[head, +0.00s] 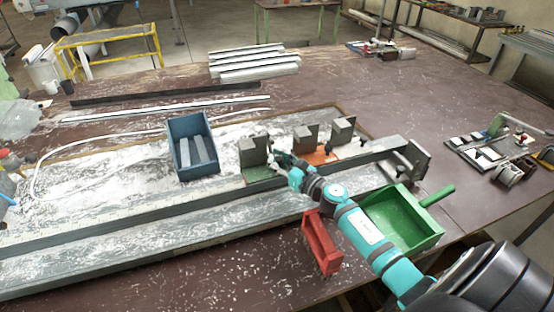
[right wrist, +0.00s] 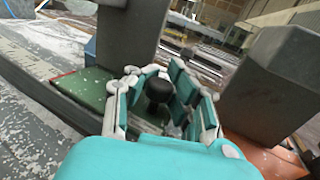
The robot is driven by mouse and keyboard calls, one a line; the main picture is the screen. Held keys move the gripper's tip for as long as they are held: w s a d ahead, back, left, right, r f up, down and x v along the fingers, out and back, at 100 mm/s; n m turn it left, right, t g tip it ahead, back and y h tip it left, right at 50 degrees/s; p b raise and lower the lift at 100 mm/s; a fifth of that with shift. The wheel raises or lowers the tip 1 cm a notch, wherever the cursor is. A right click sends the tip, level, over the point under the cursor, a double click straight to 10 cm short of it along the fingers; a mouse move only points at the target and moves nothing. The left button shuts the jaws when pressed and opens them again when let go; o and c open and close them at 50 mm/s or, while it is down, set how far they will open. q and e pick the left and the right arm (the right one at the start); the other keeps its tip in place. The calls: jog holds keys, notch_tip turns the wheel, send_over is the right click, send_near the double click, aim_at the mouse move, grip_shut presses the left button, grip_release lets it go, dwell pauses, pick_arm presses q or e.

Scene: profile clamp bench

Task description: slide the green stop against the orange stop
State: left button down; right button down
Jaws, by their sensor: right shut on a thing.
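The green stop (head: 251,153) is a grey upright block on a green base, standing on the long metal profile rail (head: 200,205). In the right wrist view its block (right wrist: 130,42) and green base (right wrist: 92,94) are at upper left. My right gripper (head: 277,163) is at its right side, its fingers (right wrist: 157,100) shut around a black ball knob (right wrist: 158,90) beside the green base. The orange stop (head: 318,158) stands to the right, with a visible gap between the two; its orange base (right wrist: 262,152) is at lower right in the right wrist view. My left gripper is not in view.
A blue bin (head: 172,141) with grey bars stands behind the rail, left of the green stop. Another grey block (head: 342,130) is right of the orange stop.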

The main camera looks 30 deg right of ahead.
aim_at(291, 167)
jog(key=shift+f, duration=0.35)
jog(key=shift+s+d+f, duration=0.1)
jog(key=shift+d, duration=0.05)
jog(key=d+b, duration=0.2)
jog(key=d, duration=0.1)
jog(key=shift+s+f, duration=0.1)
jog(key=shift+s, duration=0.3)
jog(key=c, duration=1.6)
grip_release()
jog(key=shift+s+d+r, duration=0.1)
jog(key=shift+s+r, duration=0.05)
jog(key=shift+r, duration=0.05)
jog(key=o, duration=0.4)
jog(key=shift+s+d+r, duration=0.15)
jog(key=shift+s+r, duration=0.15)
jog(key=shift+s, duration=0.1)
jog(key=shift+o, duration=0.4)
jog(key=shift+w+r, duration=0.1)
